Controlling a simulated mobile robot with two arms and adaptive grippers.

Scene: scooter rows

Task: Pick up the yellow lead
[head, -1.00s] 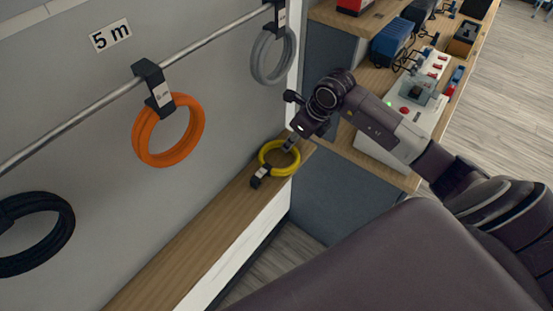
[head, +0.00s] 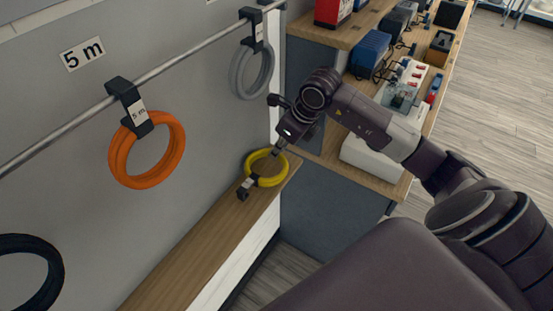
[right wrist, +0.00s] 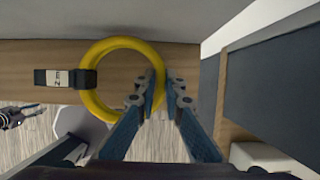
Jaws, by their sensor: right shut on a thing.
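The yellow lead (head: 284,164) is a coiled ring with a black clip and white label, at the far end of the wooden ledge in the head view. In the right wrist view the yellow lead (right wrist: 92,100) hangs over both long edges of the ledge's outline, its clip to the left. My right gripper (head: 277,151) reaches down to the coil from the right. Its fingertips (right wrist: 162,82) are shut on the right side of the ring. I cannot tell whether the coil is clear of the ledge.
The ledge (head: 190,250) runs along a grey wall. An orange coil (head: 176,150), a grey coil (head: 237,75) and a black coil (head: 57,265) hang near the rail (head: 190,59). A wooden bench (head: 388,184) with equipment stands right of the gripper. Floor is open beyond.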

